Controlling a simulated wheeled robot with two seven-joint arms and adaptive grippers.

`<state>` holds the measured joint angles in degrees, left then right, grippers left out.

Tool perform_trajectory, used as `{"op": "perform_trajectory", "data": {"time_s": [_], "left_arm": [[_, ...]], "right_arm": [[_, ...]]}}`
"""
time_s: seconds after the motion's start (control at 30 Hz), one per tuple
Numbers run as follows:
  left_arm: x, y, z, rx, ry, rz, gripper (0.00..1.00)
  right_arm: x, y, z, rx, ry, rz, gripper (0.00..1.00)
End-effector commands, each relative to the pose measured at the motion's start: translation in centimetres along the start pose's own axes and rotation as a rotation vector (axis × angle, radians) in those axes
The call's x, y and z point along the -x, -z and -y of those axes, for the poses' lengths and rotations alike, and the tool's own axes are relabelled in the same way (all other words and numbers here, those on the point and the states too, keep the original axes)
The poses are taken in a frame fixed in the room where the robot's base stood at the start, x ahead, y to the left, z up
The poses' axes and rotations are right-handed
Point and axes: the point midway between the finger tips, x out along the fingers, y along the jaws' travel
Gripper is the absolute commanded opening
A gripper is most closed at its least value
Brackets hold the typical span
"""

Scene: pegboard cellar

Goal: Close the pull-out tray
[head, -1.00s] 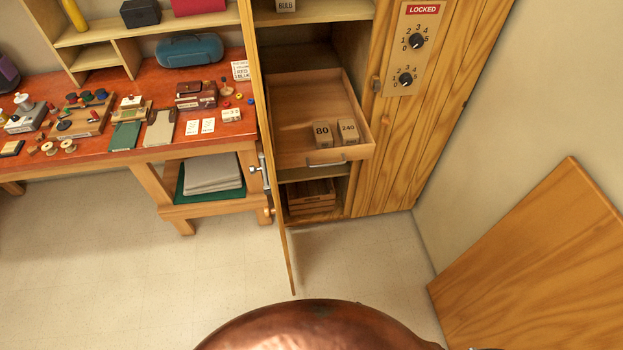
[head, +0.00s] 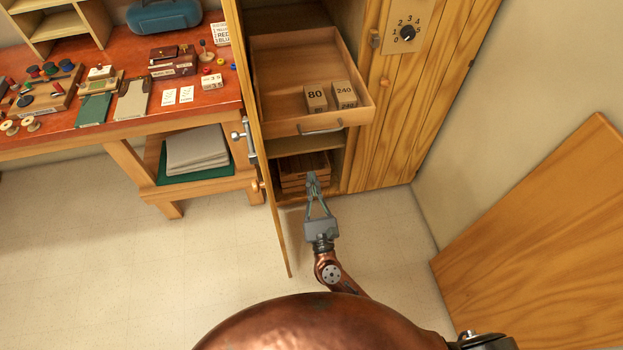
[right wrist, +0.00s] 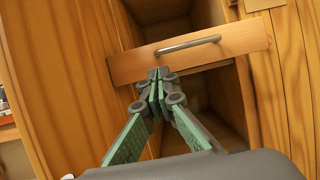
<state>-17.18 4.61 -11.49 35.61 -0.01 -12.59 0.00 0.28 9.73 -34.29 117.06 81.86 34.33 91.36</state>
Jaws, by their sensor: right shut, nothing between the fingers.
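The pull-out tray (head: 284,74) is a wooden drawer standing out of the open cabinet, with a metal bar handle (head: 321,128) on its front. Two blocks, marked 80 (head: 315,97) and 240 (head: 343,94), sit in its front part. My right gripper (head: 311,176) is shut and empty, below and in front of the tray front in the head view. In the right wrist view the shut fingertips (right wrist: 158,75) appear just below the handle (right wrist: 187,44), over the lower edge of the tray front (right wrist: 235,41); I cannot tell whether they touch. My left gripper is out of view.
The cabinet door (head: 262,170) stands open to the left of the tray. A slatted crate (head: 303,169) sits on the cabinet floor below. A red-topped workbench (head: 215,103) is at left, and a wooden panel (head: 550,235) at right. Bare floor lies in front.

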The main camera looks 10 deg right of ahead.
Motion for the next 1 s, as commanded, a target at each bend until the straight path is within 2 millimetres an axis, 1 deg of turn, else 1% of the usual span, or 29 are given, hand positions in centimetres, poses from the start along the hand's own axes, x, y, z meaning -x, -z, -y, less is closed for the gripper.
{"op": "perform_trajectory", "data": {"time_s": [0.03,0.2,0.4,0.5,0.7,1.0], "left_arm": [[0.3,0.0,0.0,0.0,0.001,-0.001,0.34],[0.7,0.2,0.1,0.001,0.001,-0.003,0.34],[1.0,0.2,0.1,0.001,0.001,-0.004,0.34],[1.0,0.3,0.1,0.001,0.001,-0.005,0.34],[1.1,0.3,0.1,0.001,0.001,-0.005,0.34],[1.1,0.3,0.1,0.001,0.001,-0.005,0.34]], "right_arm": [[-1.3,-0.3,-0.1,0.001,-0.001,0.005,0.0],[-4.9,-0.3,0.0,0.003,-0.001,0.004,0.0],[-8.4,-0.1,0.0,0.005,-0.002,0.002,0.0],[-9.7,0.0,0.0,0.005,-0.002,0.001,0.0],[-10.8,0.0,0.0,0.005,-0.001,0.0,0.0],[-10.9,0.1,0.0,0.005,-0.001,-0.001,0.0]]}}
